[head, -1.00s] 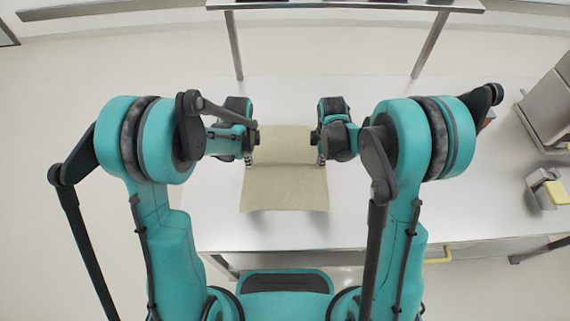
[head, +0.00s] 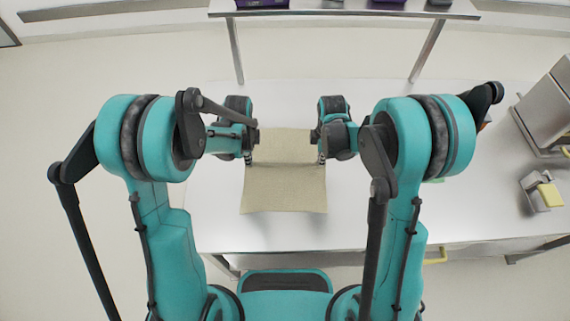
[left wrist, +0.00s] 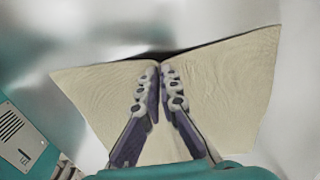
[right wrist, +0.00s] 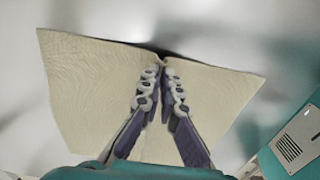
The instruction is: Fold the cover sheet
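The beige cover sheet (head: 285,188) lies across the table in the middle of the head view, with a crease running across it between my grippers. My left gripper (head: 249,160) is at its left edge and my right gripper (head: 321,160) at its right edge. In the left wrist view the fingers (left wrist: 160,68) are closed together on the pinched edge of the sheet (left wrist: 225,85). In the right wrist view the fingers (right wrist: 160,68) are likewise closed on the opposite edge of the sheet (right wrist: 90,85). A dark gap under the edge shows in both wrist views.
A shelf (head: 345,12) with dark items stands at the back. A grey machine (head: 550,105) and a small holder with a yellow block (head: 550,194) stand on the right.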

